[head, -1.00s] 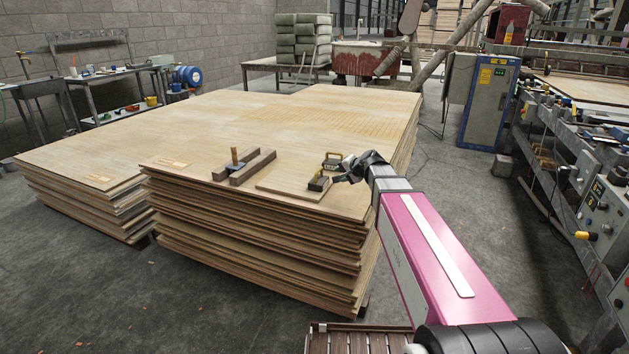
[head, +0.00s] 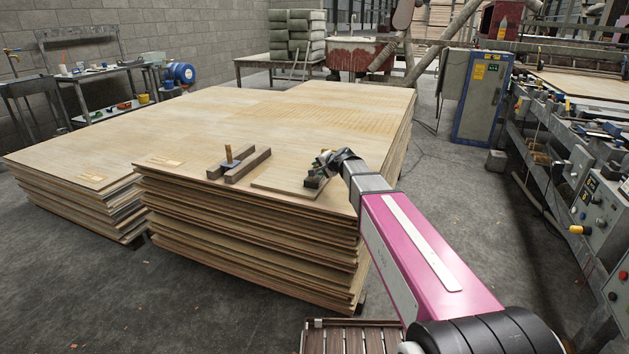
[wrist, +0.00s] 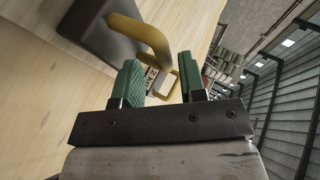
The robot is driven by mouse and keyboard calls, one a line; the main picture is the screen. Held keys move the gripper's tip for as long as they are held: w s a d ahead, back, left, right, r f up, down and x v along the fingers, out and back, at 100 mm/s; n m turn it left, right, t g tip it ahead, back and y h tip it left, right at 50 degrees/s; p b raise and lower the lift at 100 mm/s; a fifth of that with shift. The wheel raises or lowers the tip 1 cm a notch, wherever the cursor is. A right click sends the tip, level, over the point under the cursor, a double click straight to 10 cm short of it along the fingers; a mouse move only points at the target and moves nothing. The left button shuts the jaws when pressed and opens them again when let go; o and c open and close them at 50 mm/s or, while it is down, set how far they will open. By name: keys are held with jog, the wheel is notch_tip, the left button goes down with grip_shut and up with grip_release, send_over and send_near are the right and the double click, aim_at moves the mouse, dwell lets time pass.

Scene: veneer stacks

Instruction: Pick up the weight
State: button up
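A dark block with a thick yellow handle (wrist: 148,38) lies on the wood in the upper left of the wrist view. Beyond it, a second yellow-handled piece with a white label reading about "2 KG" (wrist: 152,78) shows between my green fingers. I cannot tell which is the weight meant. My gripper (wrist: 158,65) is open, its fingers apart with nothing held; the near handle's end hangs close to the fingertips. In the head view, my gripper (head: 326,158) is over the thin board, and a dark block (head: 312,183) shows at its left; the rest is hidden.
A thin board (head: 275,190) lies on the veneer stack (head: 250,125). Two dark wooden bars (head: 247,165) with an upright brown handle (head: 228,154) lie to its left. The stack's front edge is close. Control panels (head: 600,200) stand at the right.

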jog(key=shift+x, duration=0.95)
jog(key=shift+d, duration=0.1)
grip_shut()
dwell(0.5)
